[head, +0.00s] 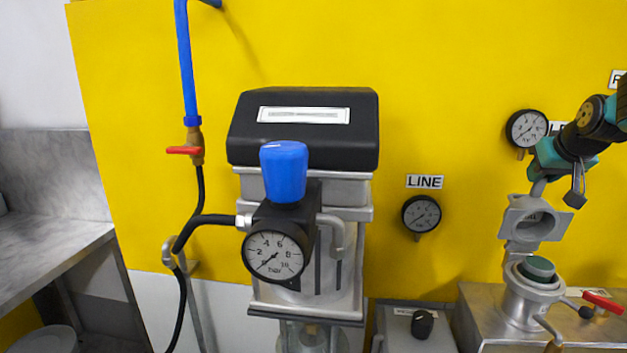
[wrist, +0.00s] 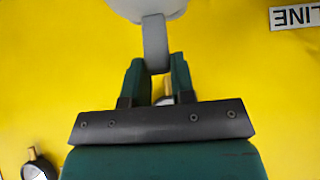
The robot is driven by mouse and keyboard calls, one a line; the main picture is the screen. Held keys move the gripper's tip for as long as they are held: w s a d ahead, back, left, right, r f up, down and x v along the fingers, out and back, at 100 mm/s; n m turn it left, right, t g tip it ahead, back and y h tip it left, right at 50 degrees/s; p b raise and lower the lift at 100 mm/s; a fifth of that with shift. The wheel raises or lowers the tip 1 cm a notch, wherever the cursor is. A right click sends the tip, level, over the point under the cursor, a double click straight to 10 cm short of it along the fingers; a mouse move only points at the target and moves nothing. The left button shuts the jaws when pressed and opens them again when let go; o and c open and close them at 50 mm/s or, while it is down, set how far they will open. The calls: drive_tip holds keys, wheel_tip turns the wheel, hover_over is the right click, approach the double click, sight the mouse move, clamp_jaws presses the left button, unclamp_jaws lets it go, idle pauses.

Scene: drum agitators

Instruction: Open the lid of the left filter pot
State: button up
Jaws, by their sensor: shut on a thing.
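A grey metal filter pot (head: 530,303) stands at the right of the head view, with a round green insert (head: 537,267) showing in its open mouth. Its grey lid (head: 518,232) stands raised, roughly upright above the pot, with its hollow underside facing me. My gripper (head: 545,175) is above the lid, shut on the tab at the lid's edge. In the wrist view, the grey tab (wrist: 155,45) sits between the green fingers of my gripper (wrist: 156,75), and the lid (wrist: 148,6) is partly cut off at the top.
A red-handled valve (head: 603,302) sits right of the pot on a steel box. A gauge (head: 526,128) and a second gauge (head: 421,213) are on the yellow panel. A large black-topped unit (head: 303,130) with a blue knob (head: 284,170) stands left of them.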

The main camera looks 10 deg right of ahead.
drive_tip(key=shift+w+d+r, duration=0.1)
drive_tip(key=shift+w, duration=0.05)
drive_tip(key=shift+w+d+f+p, duration=0.2)
drive_tip(key=shift+w+p, duration=0.1)
drive_tip(key=shift+w, duration=0.45)
drive_tip(key=shift+w+d+f+p, duration=0.1)
drive_tip(key=shift+w+d+p, duration=0.15)
drive_tip(key=shift+w, duration=0.55)
drive_tip(key=shift+w+d+f+p, duration=0.15)
drive_tip(key=shift+w+p, duration=0.2)
drive_tip(key=shift+w, duration=0.4)
drive_tip(key=o, duration=1.6)
drive_tip(key=shift+c, duration=0.2)
drive_tip(key=shift+p+v, duration=0.6)
drive_tip(key=shift+v, duration=2.95)
